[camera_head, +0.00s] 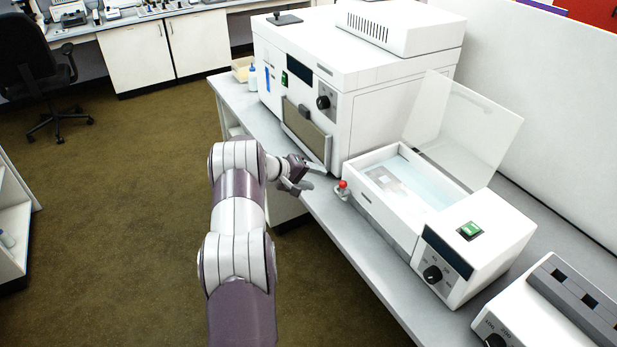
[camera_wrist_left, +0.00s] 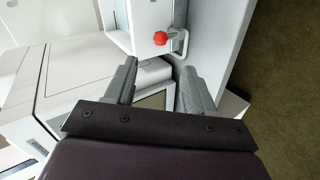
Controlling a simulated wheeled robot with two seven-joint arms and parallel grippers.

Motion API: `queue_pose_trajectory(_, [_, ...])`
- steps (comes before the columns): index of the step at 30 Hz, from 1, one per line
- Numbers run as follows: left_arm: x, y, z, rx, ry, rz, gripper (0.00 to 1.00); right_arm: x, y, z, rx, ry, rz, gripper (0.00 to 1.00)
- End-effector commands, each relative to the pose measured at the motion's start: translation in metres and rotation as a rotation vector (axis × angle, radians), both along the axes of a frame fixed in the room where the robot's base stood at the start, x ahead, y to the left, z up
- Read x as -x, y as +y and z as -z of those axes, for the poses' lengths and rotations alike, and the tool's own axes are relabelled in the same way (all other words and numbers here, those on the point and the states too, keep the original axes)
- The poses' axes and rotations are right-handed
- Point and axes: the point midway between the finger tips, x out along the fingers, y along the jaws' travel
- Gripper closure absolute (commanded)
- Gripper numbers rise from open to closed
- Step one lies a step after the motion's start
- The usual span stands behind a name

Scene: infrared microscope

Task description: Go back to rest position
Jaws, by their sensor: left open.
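My left gripper (camera_head: 307,177) is over the front edge of the bench, just in front of the large white instrument (camera_head: 380,95). It also shows in the left wrist view (camera_wrist_left: 158,85), with its two grey fingers apart and nothing between them. My right gripper is not in view.
A white water bath (camera_head: 380,212) with its clear lid (camera_head: 465,125) raised stands right of the gripper. Another device (camera_head: 555,305) with a slotted block is at the lower right. A small bottle (camera_head: 252,78) stands at the bench's far end.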

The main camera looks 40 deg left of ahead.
Motion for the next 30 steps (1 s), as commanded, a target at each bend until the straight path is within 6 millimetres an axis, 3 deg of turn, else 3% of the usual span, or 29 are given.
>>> queue_pose_trajectory(6, [0.015, 0.006, -0.01, 0.001, 0.001, 0.0, 0.46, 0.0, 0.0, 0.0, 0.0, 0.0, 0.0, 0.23])
queue_pose_trajectory(22, [0.015, 0.006, -0.01, -0.016, -0.006, 0.012, 0.46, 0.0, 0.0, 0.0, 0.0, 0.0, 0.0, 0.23])
queue_pose_trajectory(26, [0.011, 0.027, -0.004, -0.273, -0.072, 0.063, 0.46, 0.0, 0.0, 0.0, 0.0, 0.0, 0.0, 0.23])
queue_pose_trajectory(28, [0.022, 0.047, 0.018, -0.479, -0.054, 0.027, 0.46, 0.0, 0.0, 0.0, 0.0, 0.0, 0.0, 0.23])
queue_pose_trajectory(30, [0.043, 0.056, 0.024, -0.703, 0.05, 0.011, 0.46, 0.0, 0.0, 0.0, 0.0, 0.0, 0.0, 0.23])
